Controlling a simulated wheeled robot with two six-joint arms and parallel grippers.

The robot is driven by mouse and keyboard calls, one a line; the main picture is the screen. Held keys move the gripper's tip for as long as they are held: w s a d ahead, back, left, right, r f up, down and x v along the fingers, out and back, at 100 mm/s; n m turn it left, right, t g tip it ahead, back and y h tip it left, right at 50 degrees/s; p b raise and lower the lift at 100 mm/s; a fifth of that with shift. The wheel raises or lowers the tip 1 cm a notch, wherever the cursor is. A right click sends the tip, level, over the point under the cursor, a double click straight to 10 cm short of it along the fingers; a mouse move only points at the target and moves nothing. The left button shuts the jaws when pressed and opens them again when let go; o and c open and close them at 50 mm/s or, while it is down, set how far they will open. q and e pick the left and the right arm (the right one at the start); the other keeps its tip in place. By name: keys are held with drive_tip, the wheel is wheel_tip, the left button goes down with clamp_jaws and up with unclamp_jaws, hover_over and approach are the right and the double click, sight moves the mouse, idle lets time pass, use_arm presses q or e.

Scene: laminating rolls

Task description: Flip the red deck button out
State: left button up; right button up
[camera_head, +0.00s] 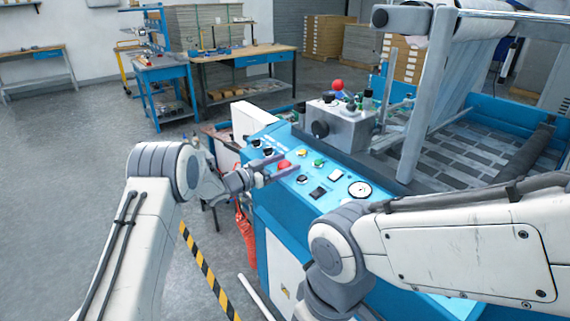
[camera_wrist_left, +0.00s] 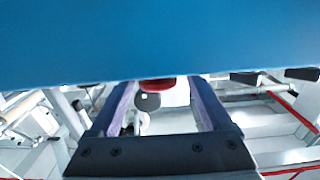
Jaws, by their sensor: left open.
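The red deck button (camera_head: 284,165) sits on the sloped blue control deck (camera_head: 290,205), among other buttons and knobs. My left gripper (camera_head: 282,163) is open at the deck's left part, with its fingers on either side of the red button in the head view. In the left wrist view the open fingers (camera_wrist_left: 163,100) flank a red cap (camera_wrist_left: 157,85), partly hidden along the edge of a blue surface (camera_wrist_left: 160,40). A dark round part shows just below it. I cannot tell whether the fingers touch the button. My right arm is at the right; its gripper is hidden.
A grey box (camera_head: 340,128) with a black knob and a red ball (camera_head: 338,85) stands behind the deck. Green (camera_head: 319,162) and yellow (camera_head: 302,152) buttons and a round gauge (camera_head: 360,188) are near the red button. Rollers and a frame rise at the right.

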use_arm(q)
clamp_jaws()
drive_tip(key=shift+a+r+p, duration=0.1)
drive_tip(key=shift+r+p, duration=0.2)
drive_tip(key=shift+r, duration=0.5)
drive_tip(key=shift+c, duration=0.4)
unclamp_jaws()
drive_tip(key=shift+o, duration=0.4)
drive_tip(key=shift+f, duration=0.1)
drive_tip(key=shift+s, duration=0.1)
drive_tip(key=b+v, duration=0.1)
drive_tip(key=v, duration=0.9)
drive_tip(key=shift+a, duration=0.2)
drive_tip(key=shift+s, duration=0.1)
